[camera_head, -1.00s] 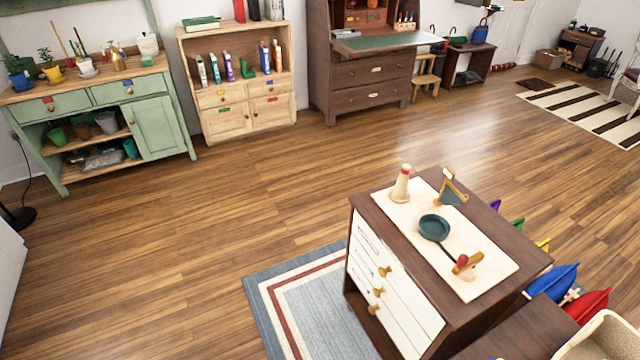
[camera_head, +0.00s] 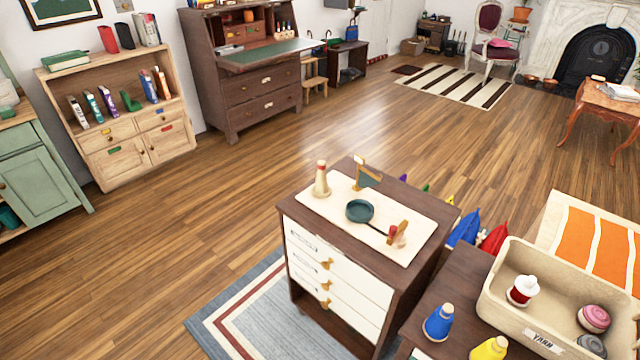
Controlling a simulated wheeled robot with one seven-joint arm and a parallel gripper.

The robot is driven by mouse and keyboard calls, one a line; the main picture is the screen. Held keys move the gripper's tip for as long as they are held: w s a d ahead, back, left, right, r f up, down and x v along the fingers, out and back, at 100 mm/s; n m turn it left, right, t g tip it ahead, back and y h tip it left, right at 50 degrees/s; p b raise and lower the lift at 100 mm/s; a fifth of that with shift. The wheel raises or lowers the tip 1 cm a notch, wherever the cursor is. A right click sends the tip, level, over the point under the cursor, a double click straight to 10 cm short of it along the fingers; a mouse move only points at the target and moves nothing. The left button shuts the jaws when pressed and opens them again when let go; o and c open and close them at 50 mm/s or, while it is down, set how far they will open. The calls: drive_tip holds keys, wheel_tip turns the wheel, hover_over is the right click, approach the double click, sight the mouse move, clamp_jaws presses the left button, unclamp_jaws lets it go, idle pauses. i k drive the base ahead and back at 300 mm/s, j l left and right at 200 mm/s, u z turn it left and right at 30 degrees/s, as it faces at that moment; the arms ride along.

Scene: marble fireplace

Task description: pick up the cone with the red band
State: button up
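A cream cone (camera_head: 321,183) with a wooden top and a narrow red band just below it stands upright on a pale mat (camera_head: 345,222). The mat lies on top of a dark brown cabinet (camera_head: 291,207) with white drawers. The cone is near the mat's far left corner. A small dark pan (camera_head: 360,211), a wooden piece with a green sail-like panel (camera_head: 368,177) and a wooden piece with red (camera_head: 398,233) share the mat. My gripper is in no view.
A cream crate (camera_head: 497,301) at lower right holds a red-and-white item (camera_head: 523,290) and round pieces. Blue (camera_head: 438,324) and yellow (camera_head: 489,349) cone-like pieces stand beside it. Colored cushions (camera_head: 494,239) lie behind the cabinet. Wooden floor (camera_head: 240,225) left of the cabinet is open.

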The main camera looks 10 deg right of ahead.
sight(321, 189)
drive_tip(key=i+j, duration=0.65)
drive_tip(key=i+j+z, duration=0.1)
drive_tip(key=i+j, duration=0.5)
drive_tip(key=j, duration=0.25)
